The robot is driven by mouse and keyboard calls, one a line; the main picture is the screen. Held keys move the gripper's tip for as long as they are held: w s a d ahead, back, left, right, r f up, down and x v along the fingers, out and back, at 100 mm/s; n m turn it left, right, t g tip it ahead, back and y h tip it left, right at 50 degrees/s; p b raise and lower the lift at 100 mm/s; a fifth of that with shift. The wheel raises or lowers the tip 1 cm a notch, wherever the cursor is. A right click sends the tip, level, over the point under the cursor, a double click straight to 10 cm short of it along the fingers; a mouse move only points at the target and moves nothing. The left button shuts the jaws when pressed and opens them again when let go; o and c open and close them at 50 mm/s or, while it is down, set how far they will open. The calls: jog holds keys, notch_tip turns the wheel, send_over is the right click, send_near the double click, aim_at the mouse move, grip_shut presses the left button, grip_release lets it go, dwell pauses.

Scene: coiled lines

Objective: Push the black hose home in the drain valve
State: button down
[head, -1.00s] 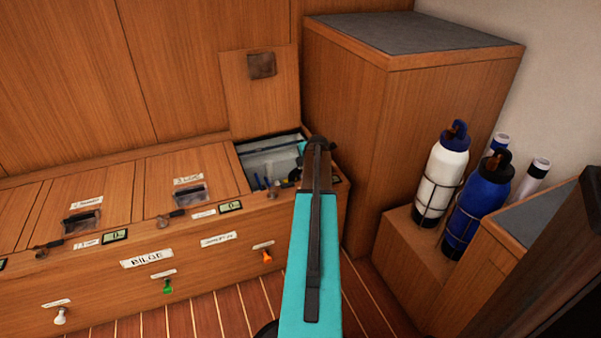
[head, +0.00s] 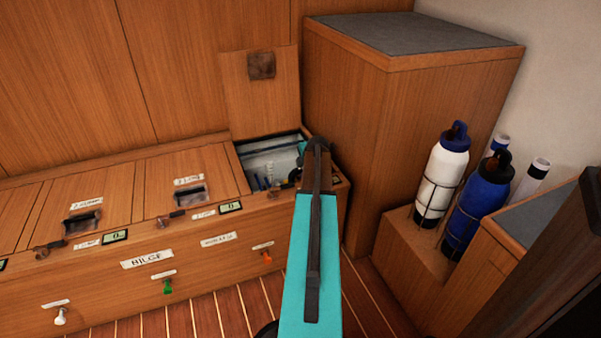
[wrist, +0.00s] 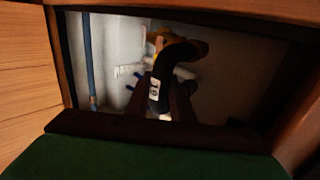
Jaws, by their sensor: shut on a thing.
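The black hose (wrist: 160,88) shows in the wrist view as a thick bent tube with a white label, inside the open bilge compartment. My gripper (wrist: 165,97) is shut on the hose, with a dark finger on each side of it. The hose curves over at the top, next to a yellow fitting (wrist: 157,36) that looks like the drain valve. I cannot tell whether the hose end is inside it, as the bend covers the joint. In the head view my arm hides most of the hose and gripper.
The compartment opening (head: 258,148) is narrow, with wooden edges and a raised lid (head: 262,92) behind. A blue pipe (wrist: 88,60) and white pipework (wrist: 130,70) are inside. A tall cabinet (head: 345,120) stands close on the right. Bottles (head: 445,170) stand further right.

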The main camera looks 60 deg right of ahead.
jog(key=c, duration=1.5)
grip_release()
jog(key=o, duration=0.5)
jog(key=shift+c, duration=0.2)
jog(key=shift+r, duration=0.1)
jog(key=shift+r+p, duration=1.95)
jog(key=shift+r, duration=1.45)
